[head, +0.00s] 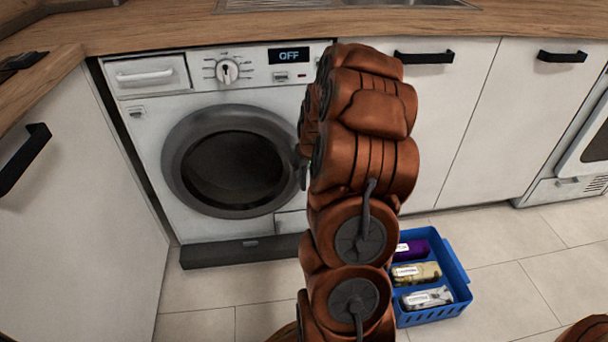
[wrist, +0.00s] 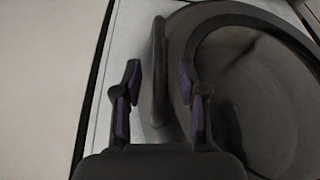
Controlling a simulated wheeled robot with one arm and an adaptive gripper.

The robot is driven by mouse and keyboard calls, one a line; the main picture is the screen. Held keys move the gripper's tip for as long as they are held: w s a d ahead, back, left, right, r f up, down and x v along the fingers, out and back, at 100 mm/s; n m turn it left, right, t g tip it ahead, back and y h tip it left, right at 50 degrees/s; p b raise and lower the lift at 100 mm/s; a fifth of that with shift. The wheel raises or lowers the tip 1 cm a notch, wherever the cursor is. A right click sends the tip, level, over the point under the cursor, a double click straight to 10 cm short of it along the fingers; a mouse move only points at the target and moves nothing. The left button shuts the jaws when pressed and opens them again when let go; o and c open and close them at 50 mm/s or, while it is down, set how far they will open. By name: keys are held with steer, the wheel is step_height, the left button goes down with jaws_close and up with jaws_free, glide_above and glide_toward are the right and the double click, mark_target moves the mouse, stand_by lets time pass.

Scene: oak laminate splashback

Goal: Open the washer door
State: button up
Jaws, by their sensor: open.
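The white washer (head: 190,75) stands under the counter with its display reading OFF. Its round grey-rimmed door (head: 180,160) with dark glass looks shut against the front; the door also fills the right of the wrist view (wrist: 255,90). In the wrist view, my gripper (wrist: 160,75) is open, one finger on each side of a dark upright bar that looks like the door handle (wrist: 158,45). I cannot tell whether either finger touches it. In the head view my brown arm hides most of the gripper and the washer's right edge.
A blue crate (head: 462,282) with several packets sits on the tiled floor at the right. White cabinets with black handles (head: 424,57) stand right of the washer, and another cabinet (head: 70,200) stands close on the left. The wooden counter (head: 180,25) runs above.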

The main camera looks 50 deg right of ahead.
steer(key=shift+x, duration=1.05)
jaws_close()
